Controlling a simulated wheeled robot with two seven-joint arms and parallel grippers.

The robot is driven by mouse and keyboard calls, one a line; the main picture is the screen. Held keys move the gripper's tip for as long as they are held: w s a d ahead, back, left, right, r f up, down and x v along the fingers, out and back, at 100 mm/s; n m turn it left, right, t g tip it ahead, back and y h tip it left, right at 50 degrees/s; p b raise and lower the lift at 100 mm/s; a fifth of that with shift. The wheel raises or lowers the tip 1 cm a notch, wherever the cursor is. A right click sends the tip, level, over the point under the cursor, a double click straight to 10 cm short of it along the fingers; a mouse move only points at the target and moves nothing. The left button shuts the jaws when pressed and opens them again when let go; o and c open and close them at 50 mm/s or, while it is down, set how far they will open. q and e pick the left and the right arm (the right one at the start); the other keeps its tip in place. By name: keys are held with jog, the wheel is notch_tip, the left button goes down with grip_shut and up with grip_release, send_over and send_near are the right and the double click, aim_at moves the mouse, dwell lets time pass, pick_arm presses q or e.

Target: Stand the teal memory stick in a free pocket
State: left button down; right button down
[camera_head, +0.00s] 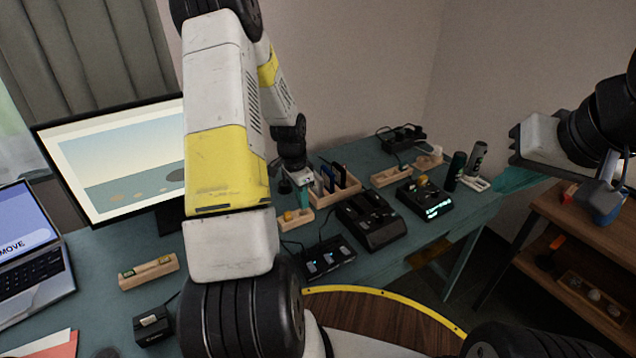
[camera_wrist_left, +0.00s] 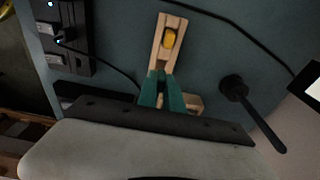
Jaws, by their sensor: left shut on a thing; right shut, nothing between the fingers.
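My left gripper (camera_head: 303,190) reaches down at the near left end of the wooden pocket rack (camera_head: 351,186). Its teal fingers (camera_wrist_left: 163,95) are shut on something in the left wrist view. The teal memory stick cannot be told apart from the teal fingers, and the grip is mostly hidden. The rack holds upright sticks, among them a blue one (camera_head: 328,179) and a dark one (camera_head: 341,174). Which pockets are free cannot be made out. My right gripper (camera_head: 512,179) is shut and empty, off the table's right end.
A small wooden holder with a yellow item (camera_head: 296,217) stands beside the rack; it also shows in the left wrist view (camera_wrist_left: 168,42). Black docks (camera_head: 371,220) (camera_head: 425,200) and a black hub (camera_head: 325,257) stand nearby. A monitor (camera_head: 120,160) and laptop (camera_head: 35,255) are at left.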

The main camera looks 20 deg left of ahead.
pick_arm(q)
jog(key=shift+f, duration=1.3)
jog(key=c, duration=1.4)
grip_release()
jog(key=r, duration=0.7)
jog(key=shift+s+a+r, duration=0.3)
jog(key=shift+s+r, duration=0.05)
